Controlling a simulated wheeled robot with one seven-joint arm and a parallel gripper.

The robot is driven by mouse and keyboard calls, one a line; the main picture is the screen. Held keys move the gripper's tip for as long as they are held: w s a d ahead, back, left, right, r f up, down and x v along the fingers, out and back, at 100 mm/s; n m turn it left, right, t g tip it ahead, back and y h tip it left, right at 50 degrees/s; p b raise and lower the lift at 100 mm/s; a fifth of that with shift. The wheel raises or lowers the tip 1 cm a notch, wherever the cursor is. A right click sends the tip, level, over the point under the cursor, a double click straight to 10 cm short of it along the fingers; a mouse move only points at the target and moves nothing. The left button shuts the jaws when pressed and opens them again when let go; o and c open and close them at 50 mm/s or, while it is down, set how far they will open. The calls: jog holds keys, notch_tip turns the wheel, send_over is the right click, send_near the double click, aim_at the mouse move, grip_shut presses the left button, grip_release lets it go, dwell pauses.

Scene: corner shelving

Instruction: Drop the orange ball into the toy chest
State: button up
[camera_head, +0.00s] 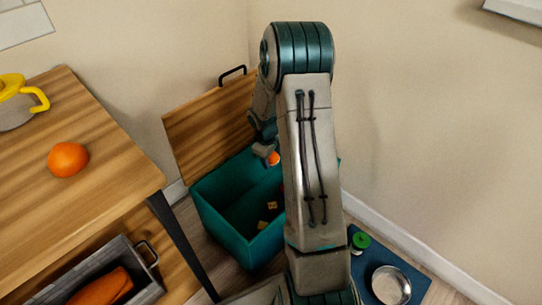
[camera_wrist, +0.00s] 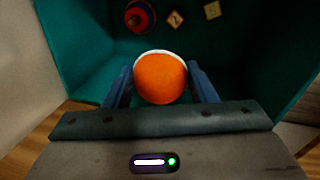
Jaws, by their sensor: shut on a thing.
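The toy chest (camera_head: 222,222) is a teal box on the floor in the corner, with its wooden lid (camera_head: 205,132) standing open. My gripper (camera_head: 268,154) is over the chest's opening, partly hidden by my arm in the head view. It is shut on the orange ball (camera_head: 274,158). In the wrist view the orange ball (camera_wrist: 160,77) sits between the two blue-grey fingers, with a white edge along its far side. The teal chest walls (camera_wrist: 80,50) surround the view below it.
Blocks (camera_wrist: 212,10) and a red, ringed toy (camera_wrist: 140,16) lie inside the chest. An orange fruit-like ball (camera_head: 68,160) and a yellow-lidded pot (camera_head: 15,112) stand on the wooden shelf at left. A bowl (camera_head: 390,285) and green-topped item (camera_head: 361,241) are on a blue mat at right.

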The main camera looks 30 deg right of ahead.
aim_at(271, 163)
jog(key=x, duration=0.1)
jog(key=b+x, duration=0.2)
jog(key=shift+s+a+f, duration=0.15)
jog(key=shift+a+f, duration=0.1)
jog(key=shift+f, duration=0.1)
jog(key=o, duration=1.1)
jog(key=shift+c, duration=0.2)
jog(key=shift+r, duration=0.15)
jog(key=p+v, duration=0.5)
jog(key=v, duration=0.8)
jog(key=shift+r+p, duration=0.3)
jog(key=shift+r, duration=0.05)
